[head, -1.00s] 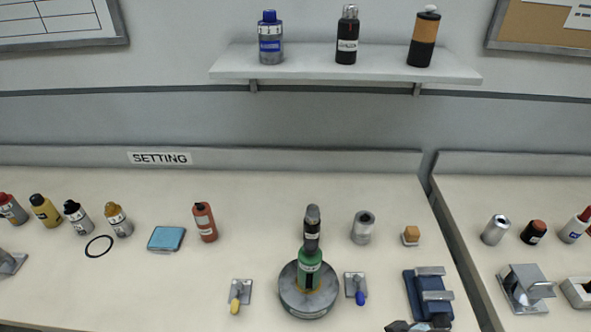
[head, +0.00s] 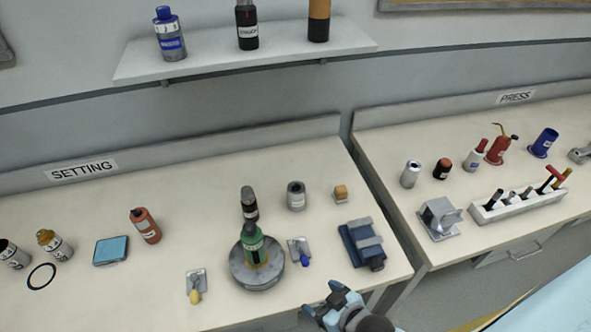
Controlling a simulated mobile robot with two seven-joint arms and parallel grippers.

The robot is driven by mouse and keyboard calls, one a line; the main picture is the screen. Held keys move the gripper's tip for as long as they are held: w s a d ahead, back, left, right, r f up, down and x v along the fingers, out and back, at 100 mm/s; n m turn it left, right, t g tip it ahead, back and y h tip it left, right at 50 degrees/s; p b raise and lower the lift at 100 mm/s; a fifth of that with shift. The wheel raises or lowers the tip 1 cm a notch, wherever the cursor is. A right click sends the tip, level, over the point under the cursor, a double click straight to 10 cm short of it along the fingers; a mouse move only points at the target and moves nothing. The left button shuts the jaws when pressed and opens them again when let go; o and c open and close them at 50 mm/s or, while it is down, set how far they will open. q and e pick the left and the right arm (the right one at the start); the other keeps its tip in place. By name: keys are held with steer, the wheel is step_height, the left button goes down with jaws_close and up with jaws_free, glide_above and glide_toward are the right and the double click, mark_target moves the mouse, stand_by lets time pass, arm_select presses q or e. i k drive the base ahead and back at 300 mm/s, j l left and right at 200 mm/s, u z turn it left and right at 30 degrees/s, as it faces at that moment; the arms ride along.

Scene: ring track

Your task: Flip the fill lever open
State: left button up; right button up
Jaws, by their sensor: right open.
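Two small levers on metal plates flank a round grey base on the setting bench: one with a yellow handle (head: 195,296) on its left, one with a blue handle (head: 304,260) on its right. Both handles point toward the bench's front. I cannot tell from any marking which is the fill lever. The round base (head: 257,280) carries a green bottle (head: 253,240), with a dark bottle (head: 249,203) showing just behind and above it. My right gripper (head: 325,302) is open and empty near the front edge, below and right of the blue-handled lever. My left gripper is out of view.
A blue clamp-like block (head: 352,243) stands right of the blue-handled lever. A grey cylinder (head: 296,196) and a small orange-brown block (head: 340,192) stand behind. A gap separates this bench from the press bench (head: 400,142).

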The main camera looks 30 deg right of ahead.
mark_target(298, 245)
steer(key=z, duration=0.8)
